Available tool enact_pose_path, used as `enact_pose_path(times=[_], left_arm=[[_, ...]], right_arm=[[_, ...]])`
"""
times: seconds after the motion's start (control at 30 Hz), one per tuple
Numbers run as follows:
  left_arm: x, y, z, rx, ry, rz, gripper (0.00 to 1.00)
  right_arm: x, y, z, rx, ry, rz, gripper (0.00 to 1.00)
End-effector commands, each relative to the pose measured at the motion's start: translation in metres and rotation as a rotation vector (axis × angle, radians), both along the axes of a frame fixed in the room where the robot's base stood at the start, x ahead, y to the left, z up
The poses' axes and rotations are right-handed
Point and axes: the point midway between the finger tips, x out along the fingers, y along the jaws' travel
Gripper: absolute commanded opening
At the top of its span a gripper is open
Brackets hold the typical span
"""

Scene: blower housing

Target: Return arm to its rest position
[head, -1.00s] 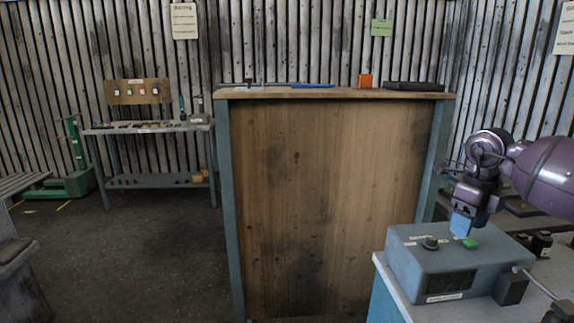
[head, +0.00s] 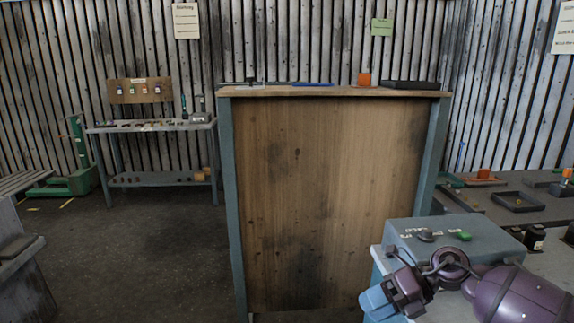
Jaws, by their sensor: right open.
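My right arm comes in from the lower right in the head view. My right gripper (head: 376,303), with blue fingers, is open, low in front of the grey-blue control box (head: 462,238). Nothing shows between its fingers. The box has a dark knob (head: 424,236) and a green button (head: 463,235) on its top, and my wrist hides much of its front. My left gripper is not in view.
A tall wooden-panelled bench (head: 325,200) stands in the middle. A tool table (head: 150,126) and a green pallet jack (head: 76,178) are at the back left. A dark bench with trays (head: 518,201) is at the right. Open floor (head: 130,255) lies on the left.

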Motion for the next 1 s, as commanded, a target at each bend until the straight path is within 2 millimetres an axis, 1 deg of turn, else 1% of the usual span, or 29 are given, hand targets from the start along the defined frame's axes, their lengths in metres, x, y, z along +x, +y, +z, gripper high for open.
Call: enact_pose_path(times=[0.03, 0.1, 0.2, 0.3, 0.37, 0.47, 0.57, 0.67, 0.77, 0.87, 0.97, 1.0], left_arm=[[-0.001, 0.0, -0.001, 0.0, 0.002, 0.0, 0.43], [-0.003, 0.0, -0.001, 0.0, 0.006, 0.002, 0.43], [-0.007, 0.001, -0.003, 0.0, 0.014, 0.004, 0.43], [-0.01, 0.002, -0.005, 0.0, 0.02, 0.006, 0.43], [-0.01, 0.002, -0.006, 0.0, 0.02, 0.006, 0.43], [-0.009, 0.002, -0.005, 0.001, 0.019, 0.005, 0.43], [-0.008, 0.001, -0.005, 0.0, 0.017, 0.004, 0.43], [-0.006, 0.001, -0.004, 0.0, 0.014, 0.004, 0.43], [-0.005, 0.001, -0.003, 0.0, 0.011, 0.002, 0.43], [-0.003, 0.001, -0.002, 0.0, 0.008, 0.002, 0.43], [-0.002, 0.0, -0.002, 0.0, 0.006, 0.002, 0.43], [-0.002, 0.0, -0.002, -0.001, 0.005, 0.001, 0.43]], right_arm=[[-0.01, 0.014, -0.007, 0.1, 0.04, -0.045, 0.58], [-0.018, 0.027, -0.011, 0.229, 0.091, -0.12, 0.58], [-0.027, 0.039, -0.015, 0.406, 0.171, -0.245, 0.58], [-0.033, 0.043, -0.019, 0.569, 0.261, -0.39, 0.58], [-0.036, 0.041, -0.024, 0.657, 0.318, -0.482, 0.58], [-0.04, 0.034, -0.033, 0.788, 0.413, -0.641, 0.58], [-0.046, 0.021, -0.046, 0.9, 0.511, -0.802, 0.58], [-0.054, 0.004, -0.064, 0.999, 0.616, -0.976, 0.58], [-0.067, -0.015, -0.088, 1.087, 0.733, -1.162, 0.58], [-0.087, -0.037, -0.116, 1.162, 0.859, -1.362, 0.58], [-0.113, -0.057, -0.145, 1.219, 0.989, -1.558, 0.58], [-0.125, -0.065, -0.157, 1.236, 1.04, -1.636, 0.58]])
